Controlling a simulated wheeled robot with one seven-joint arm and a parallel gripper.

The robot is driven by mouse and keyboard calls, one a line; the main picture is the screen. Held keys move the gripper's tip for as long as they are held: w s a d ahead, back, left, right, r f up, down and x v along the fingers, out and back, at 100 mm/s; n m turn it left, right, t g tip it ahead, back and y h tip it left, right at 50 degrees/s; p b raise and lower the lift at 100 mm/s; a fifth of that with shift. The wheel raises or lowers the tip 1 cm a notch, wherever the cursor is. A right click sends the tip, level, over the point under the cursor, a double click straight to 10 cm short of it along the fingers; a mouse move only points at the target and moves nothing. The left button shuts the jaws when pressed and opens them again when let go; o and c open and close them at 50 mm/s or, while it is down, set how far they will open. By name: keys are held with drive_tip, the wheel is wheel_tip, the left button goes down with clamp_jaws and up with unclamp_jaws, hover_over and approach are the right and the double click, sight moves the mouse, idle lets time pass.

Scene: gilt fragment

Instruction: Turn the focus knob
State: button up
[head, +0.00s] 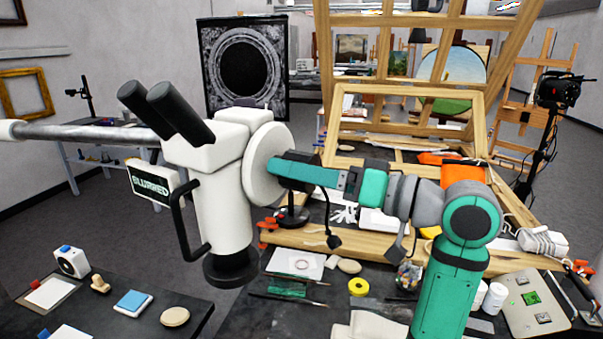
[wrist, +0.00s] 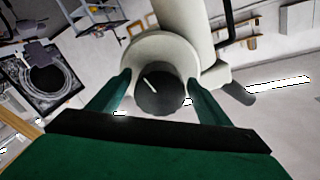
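The white microscope (head: 222,205) has black eyepieces and hangs on a pale horizontal arm at the left of the head view. A sign reading "BLURRED" (head: 150,186) is beside it. The dark round focus knob (wrist: 160,92), with a white pointer line tilted to the upper left, sits on a white disc (wrist: 133,56) on the microscope's side. My green gripper (wrist: 158,84) has one finger on each side of the knob, with narrow gaps showing. In the head view my gripper (head: 272,168) reaches the disc from the right; the knob is hidden there.
A wooden easel frame (head: 410,90) stands behind my arm. A black handle (head: 180,225) sticks out of the microscope's left side.

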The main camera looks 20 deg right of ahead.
drive_tip(key=v, duration=1)
drive_tip(key=shift+s+d, duration=0.3)
idle(1.4)
